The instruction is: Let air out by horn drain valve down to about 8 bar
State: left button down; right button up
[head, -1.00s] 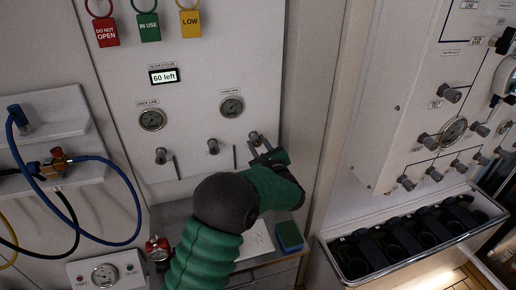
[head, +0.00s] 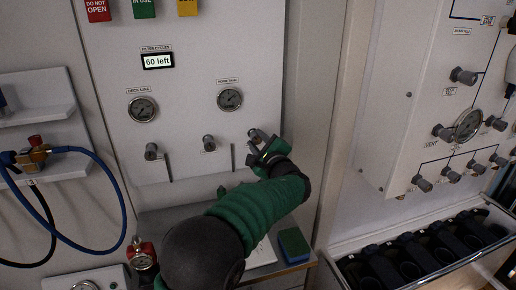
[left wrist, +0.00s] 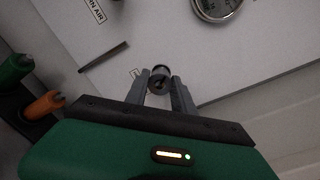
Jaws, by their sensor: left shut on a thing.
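The horn air gauge (head: 230,99) is on the upright panel, its needle too small to read; it shows partly in the left wrist view (left wrist: 214,6). Below it on the right is a grey valve knob (head: 257,134) with a label too small or covered to read. My left gripper (head: 256,143) is shut on this knob. In the left wrist view the round knob (left wrist: 160,79) sits between the two grey fingertips. Another valve knob (head: 208,142) is just to its left. My right gripper is not in view.
A deck line gauge (head: 142,109) and its knob (head: 151,151) are further left. Another panel with a gauge (head: 468,124) and several knobs stands right.

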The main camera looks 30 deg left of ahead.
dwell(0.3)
pick_arm(q)
jog(key=c, duration=1.1)
grip_release()
jog(key=b+v, duration=0.1)
jog(key=v, duration=1.5)
jog(key=shift+s+d+f, duration=0.15)
jog(key=shift+s+d, duration=0.05)
jog(key=shift+d, duration=0.15)
